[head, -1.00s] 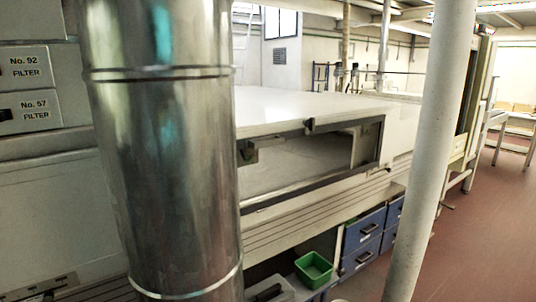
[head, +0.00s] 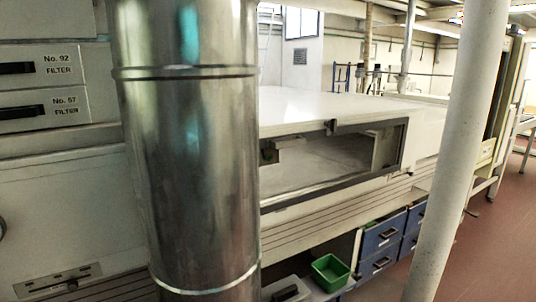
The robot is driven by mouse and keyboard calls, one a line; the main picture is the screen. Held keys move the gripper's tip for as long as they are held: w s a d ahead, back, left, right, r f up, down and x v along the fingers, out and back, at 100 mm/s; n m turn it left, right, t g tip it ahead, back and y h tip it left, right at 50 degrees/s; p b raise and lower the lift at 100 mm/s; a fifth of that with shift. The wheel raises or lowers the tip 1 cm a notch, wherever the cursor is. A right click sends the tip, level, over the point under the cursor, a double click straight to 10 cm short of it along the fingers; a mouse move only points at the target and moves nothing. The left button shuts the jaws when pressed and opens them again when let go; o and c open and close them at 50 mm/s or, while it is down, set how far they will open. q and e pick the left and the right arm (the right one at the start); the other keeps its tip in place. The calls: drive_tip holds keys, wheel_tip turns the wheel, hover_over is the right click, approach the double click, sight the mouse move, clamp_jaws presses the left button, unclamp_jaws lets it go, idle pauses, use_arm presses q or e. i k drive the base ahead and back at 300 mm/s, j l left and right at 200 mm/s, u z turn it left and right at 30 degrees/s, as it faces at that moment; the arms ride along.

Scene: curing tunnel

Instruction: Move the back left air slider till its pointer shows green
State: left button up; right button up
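No air slider with a pointer can be made out for certain. A small panel with slots or a handle (head: 58,283) sits low on the pale machine face at the lower left, too small to read. The long white curing tunnel (head: 350,108) runs across the middle with an open side window (head: 335,160). A shiny metal duct (head: 190,150) stands upright in front and hides part of the machine. Neither of my grippers is in view.
A white post (head: 462,150) stands at the right. Blue drawers (head: 380,235) and a green bin (head: 330,272) are below the tunnel. Red-brown floor (head: 490,245) is open at the right.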

sight(73, 284)
drive_tip(key=u, duration=1.4)
